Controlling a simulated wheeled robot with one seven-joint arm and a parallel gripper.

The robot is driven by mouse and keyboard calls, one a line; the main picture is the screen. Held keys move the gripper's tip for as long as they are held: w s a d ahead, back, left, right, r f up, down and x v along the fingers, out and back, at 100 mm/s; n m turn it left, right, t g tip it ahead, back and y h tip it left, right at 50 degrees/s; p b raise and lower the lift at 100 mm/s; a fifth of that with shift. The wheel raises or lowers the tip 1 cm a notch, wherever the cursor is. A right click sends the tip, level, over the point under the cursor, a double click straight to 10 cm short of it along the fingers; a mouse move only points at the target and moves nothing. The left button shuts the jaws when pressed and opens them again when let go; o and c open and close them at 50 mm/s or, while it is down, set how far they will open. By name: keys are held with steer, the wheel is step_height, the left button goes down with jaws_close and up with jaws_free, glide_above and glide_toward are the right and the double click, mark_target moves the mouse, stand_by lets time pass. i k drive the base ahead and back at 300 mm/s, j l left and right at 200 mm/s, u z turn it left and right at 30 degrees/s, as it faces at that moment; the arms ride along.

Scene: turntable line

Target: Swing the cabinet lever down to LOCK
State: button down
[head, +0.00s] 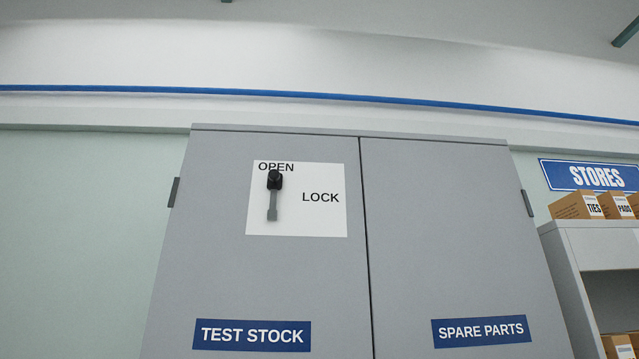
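The cabinet (420,240) is grey with two doors, both shut, seen from below in the head view. A white plate (310,220) on the left door carries the word OPEN at its top and LOCK at its right. The lever (272,201) on this plate is a grey bar with a black knob (275,180) at its upper end. The lever stands upright, and its knob is just below OPEN, partly covering the word. Its lower end is a small grey block. My gripper is not in view.
A blue TEST STOCK label (252,335) is low on the left door, and a SPARE PARTS label (481,331) on the right door. A grey shelf (590,240) with cardboard boxes (577,206) stands at the right, below a STORES sign (590,176). Nothing blocks the lever plate.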

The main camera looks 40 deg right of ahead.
mark_target(274, 182)
steer(key=k+l, duration=0.1)
steer(key=l, duration=0.15)
steer(key=i+l+u, duration=0.1)
steer(key=i+u, duration=0.15)
steer(key=u, duration=0.15)
steer(key=i+l+u, duration=0.15)
steer(key=u, duration=0.3)
steer(key=i+l+u, duration=0.4)
steer(key=k+j, duration=0.05)
steer(key=j, duration=0.05)
